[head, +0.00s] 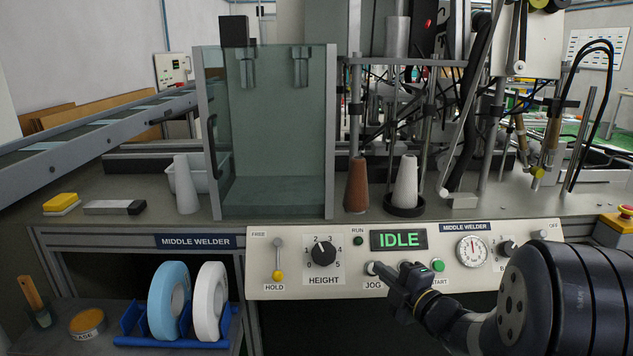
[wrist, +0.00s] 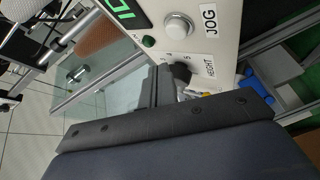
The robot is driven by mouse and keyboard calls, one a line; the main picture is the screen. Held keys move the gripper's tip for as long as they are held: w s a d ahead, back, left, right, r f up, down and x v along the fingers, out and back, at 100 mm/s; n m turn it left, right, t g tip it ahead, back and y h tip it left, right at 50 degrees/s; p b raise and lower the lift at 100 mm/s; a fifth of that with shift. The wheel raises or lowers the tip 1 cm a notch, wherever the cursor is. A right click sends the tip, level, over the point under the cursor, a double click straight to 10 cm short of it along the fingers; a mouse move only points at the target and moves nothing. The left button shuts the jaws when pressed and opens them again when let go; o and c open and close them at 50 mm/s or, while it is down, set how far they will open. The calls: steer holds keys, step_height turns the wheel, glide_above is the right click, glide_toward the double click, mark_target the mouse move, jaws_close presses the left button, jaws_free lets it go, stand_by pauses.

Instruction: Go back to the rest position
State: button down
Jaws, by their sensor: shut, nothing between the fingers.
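My gripper (head: 377,270) is shut and empty. In the head view its tip is at the JOG button on the control panel (head: 355,291), with my dark arm reaching in from the lower right. Whether it touches the button cannot be told. In the wrist view the round JOG button (wrist: 179,26) is in plain sight on the tilted panel, above the dark body of my gripper. The green display (head: 398,239) reads IDLE. The HEIGHT knob (head: 323,252) is left of the gripper, and the green START button (head: 438,265) is right of it.
A clear guard box (head: 270,130) and a white cone (head: 406,182) stand on the bench above the panel. A blue rack (head: 130,328) with a blue roll (head: 169,299) and a white roll (head: 209,300) is at lower left. A yellow box with a red button (head: 615,228) is at far right.

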steer(key=s+r+p, duration=0.3)
steer(key=s+r, duration=0.1)
steer(key=shift+s, duration=0.4)
steer(key=w+f+b, duration=0.4)
steer(key=shift+w, duration=0.3)
